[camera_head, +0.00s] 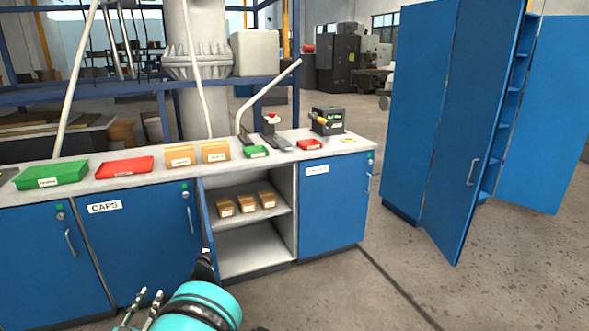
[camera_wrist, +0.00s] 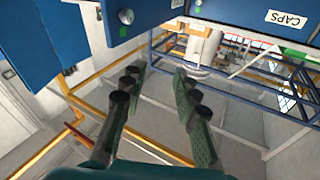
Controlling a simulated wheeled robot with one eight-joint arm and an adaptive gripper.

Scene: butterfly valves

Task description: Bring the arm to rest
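My arm shows at the bottom of the head view as a teal rounded link with a dark part beyond it, in front of the blue counter cabinet (camera_head: 140,250). In the wrist view my gripper (camera_wrist: 157,72) has its two dark-green fingers apart, with nothing between them.
The counter (camera_head: 200,178) carries green, red and orange bins. An open cabinet bay (camera_head: 250,245) holds small orange boxes, its door swung out near my arm. A tall blue locker (camera_head: 415,110) stands at right with a door open. The floor (camera_head: 400,280) at right is clear.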

